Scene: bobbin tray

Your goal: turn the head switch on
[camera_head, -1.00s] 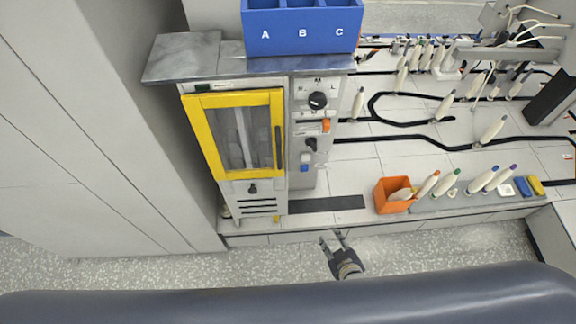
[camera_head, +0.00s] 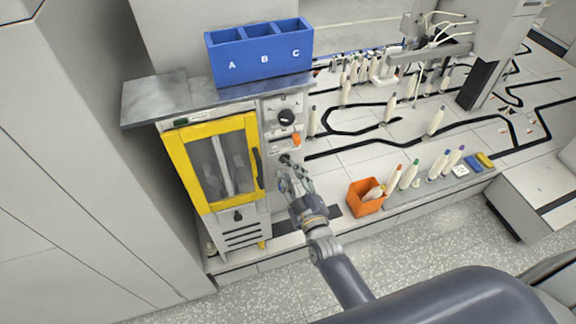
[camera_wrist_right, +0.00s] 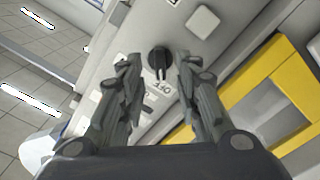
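A black rotary switch (camera_head: 284,158) sits on the grey control panel to the right of the yellow-framed door. My right gripper (camera_head: 289,177) is in front of the panel at this switch. In the right wrist view the right gripper (camera_wrist_right: 157,66) is open, with one finger on each side of the switch. I cannot tell whether the fingers touch it. My left gripper is not in view.
A larger black knob (camera_head: 286,117) and an orange switch (camera_head: 296,140) are above on the panel. The yellow door frame (camera_head: 182,171) and its handle are close on the left. An orange bin (camera_head: 357,207) with bobbins stands to the right. A blue A-B-C tray (camera_head: 262,67) is on top.

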